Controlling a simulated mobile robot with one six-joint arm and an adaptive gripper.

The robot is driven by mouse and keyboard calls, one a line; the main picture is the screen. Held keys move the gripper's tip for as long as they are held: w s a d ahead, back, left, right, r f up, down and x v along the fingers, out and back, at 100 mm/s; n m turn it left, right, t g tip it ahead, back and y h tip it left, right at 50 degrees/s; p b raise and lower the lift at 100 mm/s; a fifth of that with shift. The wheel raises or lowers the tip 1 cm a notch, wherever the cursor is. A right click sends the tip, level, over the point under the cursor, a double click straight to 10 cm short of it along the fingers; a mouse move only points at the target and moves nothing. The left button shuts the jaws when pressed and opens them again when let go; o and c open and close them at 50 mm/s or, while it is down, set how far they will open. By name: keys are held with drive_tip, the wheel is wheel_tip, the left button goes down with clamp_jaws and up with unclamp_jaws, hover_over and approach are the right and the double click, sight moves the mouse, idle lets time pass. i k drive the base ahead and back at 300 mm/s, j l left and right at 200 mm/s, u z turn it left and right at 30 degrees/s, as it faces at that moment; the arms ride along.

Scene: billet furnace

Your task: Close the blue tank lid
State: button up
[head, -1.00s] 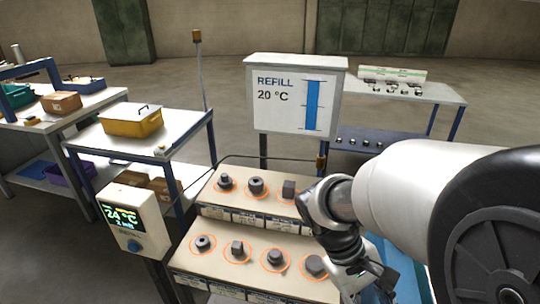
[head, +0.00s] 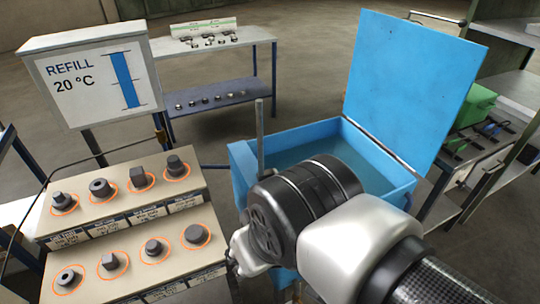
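The blue tank (head: 243,166) stands right of centre in the head view, with water (head: 297,151) showing inside it. Its blue lid (head: 410,84) stands open, raised at the tank's right and back side and leaning slightly back. My arm crosses in front of the tank and hides much of its front. My gripper is hidden behind or below my arm's links, so its fingers and any hold do not show. A thin grey upright rod (head: 260,135) rises at the tank's left side; its lower end is hidden by my arm.
A stepped stand (head: 125,210) with several dark metal parts is at left, below a REFILL 20 °C sign (head: 88,75). A workbench (head: 218,52) stands behind. A shelf rack (head: 503,30) and a green case (head: 475,104) are close right of the lid.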

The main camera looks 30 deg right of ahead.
sight(410, 82)
drive_tip(key=z, duration=1.35)
drive_tip(key=i+l+u, duration=0.15)
drive_tip(key=l+u, duration=0.15)
drive_tip(key=u, duration=0.2)
drive_tip(key=l+u, duration=0.3)
drive_tip(key=u, duration=0.2)
drive_tip(key=l+u, duration=0.35)
drive_tip(key=u, duration=0.15)
drive_tip(key=l+u, duration=0.1)
drive_tip(key=l, duration=0.4)
drive_tip(key=k+l+u, duration=0.1)
drive_tip(key=l, duration=0.4)
drive_tip(key=k+l+u, duration=0.1)
drive_tip(key=l, duration=0.4)
drive_tip(key=k+l, duration=0.1)
drive_tip(key=l, duration=0.35)
drive_tip(key=l+u, duration=0.15)
drive_tip(key=l, duration=0.35)
drive_tip(key=k+l+u, duration=0.1)
drive_tip(key=l, duration=0.35)
drive_tip(key=k+l, duration=0.15)
drive_tip(key=l, duration=0.2)
drive_tip(key=k+l, duration=0.1)
drive_tip(key=l, duration=0.3)
drive_tip(key=k+l, duration=0.15)
drive_tip(key=l, duration=0.2)
